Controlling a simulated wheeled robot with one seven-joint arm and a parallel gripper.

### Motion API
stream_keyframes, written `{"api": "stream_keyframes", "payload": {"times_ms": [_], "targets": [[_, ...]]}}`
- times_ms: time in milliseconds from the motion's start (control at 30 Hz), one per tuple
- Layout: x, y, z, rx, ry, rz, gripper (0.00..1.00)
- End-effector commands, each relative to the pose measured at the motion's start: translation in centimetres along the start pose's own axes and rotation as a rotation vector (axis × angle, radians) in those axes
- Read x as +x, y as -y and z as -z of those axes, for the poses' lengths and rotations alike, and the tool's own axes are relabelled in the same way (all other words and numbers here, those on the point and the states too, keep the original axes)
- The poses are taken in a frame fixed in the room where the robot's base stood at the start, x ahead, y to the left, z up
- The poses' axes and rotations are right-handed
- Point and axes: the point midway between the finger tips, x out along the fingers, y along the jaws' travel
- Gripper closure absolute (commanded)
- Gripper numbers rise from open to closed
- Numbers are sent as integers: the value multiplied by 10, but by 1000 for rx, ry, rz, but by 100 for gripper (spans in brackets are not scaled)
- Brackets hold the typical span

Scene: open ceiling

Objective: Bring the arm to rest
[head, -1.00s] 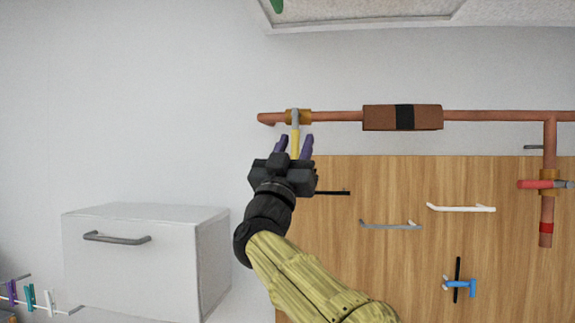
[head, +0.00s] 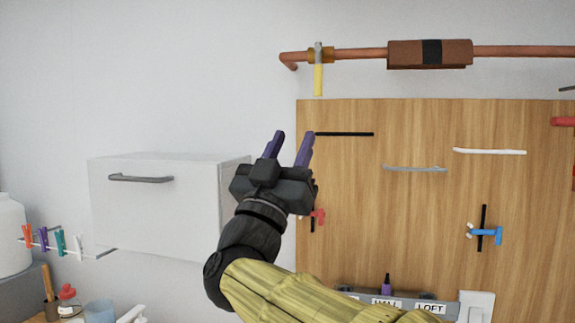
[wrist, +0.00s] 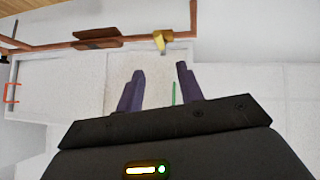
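My gripper (head: 288,150) is raised in front of the wall, left of the wooden board's upper left corner. Its two purple fingers are apart with nothing between them. In the wrist view the fingers (wrist: 160,88) also stand apart and empty. My yellow arm reaches up from the bottom of the head view. A valve with a yellow handle (head: 318,78) sits on the copper pipe (head: 360,53), above and right of the fingers and apart from them. The handle hangs straight down across the pipe.
A white cabinet (head: 170,215) with a grey handle is at left. The wooden board (head: 400,215) carries bars and a blue tap-like piece (head: 486,232). Clothes pegs (head: 60,242) hang on a line at lower left. A labelled grey strip (head: 395,302) runs below the board.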

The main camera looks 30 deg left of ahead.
Motion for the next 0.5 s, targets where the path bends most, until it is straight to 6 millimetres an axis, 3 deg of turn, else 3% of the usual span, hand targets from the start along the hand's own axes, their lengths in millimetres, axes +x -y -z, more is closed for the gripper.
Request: {"api": "stream_keyframes", "payload": {"times_ms": [133,500], "targets": [[-12,0,0,1,0,1,63],[-12,0,0,1,0,0,63]]}}
